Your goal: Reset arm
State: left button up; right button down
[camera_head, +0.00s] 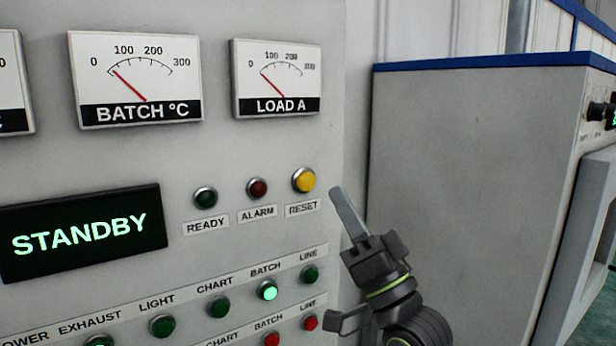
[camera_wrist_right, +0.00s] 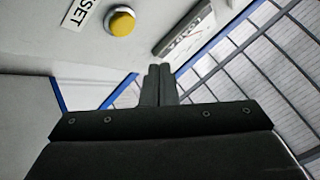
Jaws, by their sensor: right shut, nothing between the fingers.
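My right gripper (camera_head: 338,194) comes in from the lower right in the head view. Its fingers are together and empty, pointing up and left, just right of and slightly below the yellow RESET button (camera_head: 304,179) on the grey panel (camera_head: 200,150). The fingertips appear apart from the button. In the right wrist view the closed fingers (camera_wrist_right: 158,70) point up, with the yellow button (camera_wrist_right: 121,22) and its label ahead and to the left. My left gripper is in neither view.
A dark STANDBY display (camera_head: 84,232), the BATCH °C gauge (camera_head: 136,80) and the LOAD A gauge (camera_head: 276,78) are on the panel. READY (camera_head: 205,197) and ALARM (camera_head: 257,188) lamps sit left of the button. A grey cabinet (camera_head: 465,180) stands at right.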

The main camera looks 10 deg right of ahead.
dwell(0.4)
jog(key=s+d+f+g+h, duration=0.1)
jog(key=d+f+g+h, duration=0.15)
jog(key=f, duration=0.85)
jog(key=s+d+f+g+h, duration=0.15)
jog(key=f+g+h, duration=0.25)
jog(key=f, duration=0.7)
jog(key=s+d+f+g+h, duration=0.1)
jog(key=d+f+g+h, duration=0.25)
jog(key=f, duration=0.75)
jog(key=s+d+f+n+g+h, duration=0.1)
jog(key=s+d+f+g, duration=0.1)
jog(key=s+f+g, duration=0.35)
jog(key=s+d+f+g+h, duration=0.25)
jog(key=s+f, duration=0.45)
jog(key=s, duration=0.4)
jog(key=s+d+f+n+g+h, duration=0.1)
jog(key=s+d+f+g, duration=0.2)
jog(key=s+f, duration=0.4)
notch_tip(320, 180, down, 24)
jog(key=d+g+y, duration=0.1)
jog(key=s+a+f+g, duration=0.1)
jog(key=s+f, duration=1.4)
jog(key=shift+s+a+f+b, duration=0.15)
jog(key=shift+s+f+b, duration=0.05)
jog(key=shift+f+b, duration=0.2)
